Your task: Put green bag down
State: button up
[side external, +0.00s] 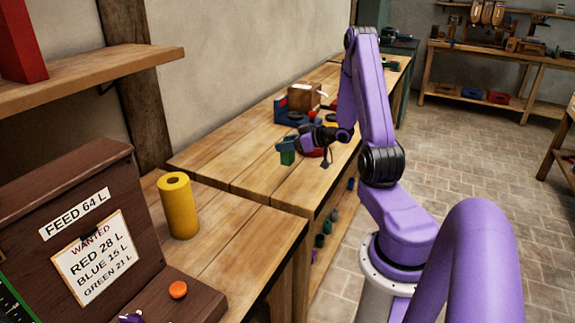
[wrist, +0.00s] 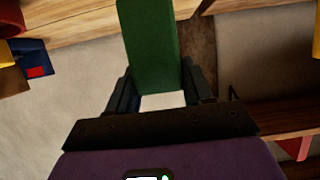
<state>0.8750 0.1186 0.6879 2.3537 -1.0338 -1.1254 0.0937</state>
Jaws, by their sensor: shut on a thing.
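The green bag (wrist: 150,48) stands out between my gripper's fingers (wrist: 160,90) in the wrist view. My gripper is shut on it. In the side view the green bag (side external: 288,157) is small and partly covered by the fingers of my gripper (side external: 286,147). It is held over the workbench (side external: 240,160); I cannot tell whether its lower end touches the wood.
A yellow cylinder (side external: 178,206) stands on the near bench. Behind my gripper are a blue bin (side external: 292,112) and a brown box (side external: 305,96). A brown box with signs (side external: 75,235) and an orange button (side external: 178,290) is at near left. Bench wood left of my gripper is bare.

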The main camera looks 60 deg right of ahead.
aim_at(293, 158)
jog(key=shift+f, duration=3)
jog(key=shift+f, duration=0.15)
jog(key=o, duration=1.1)
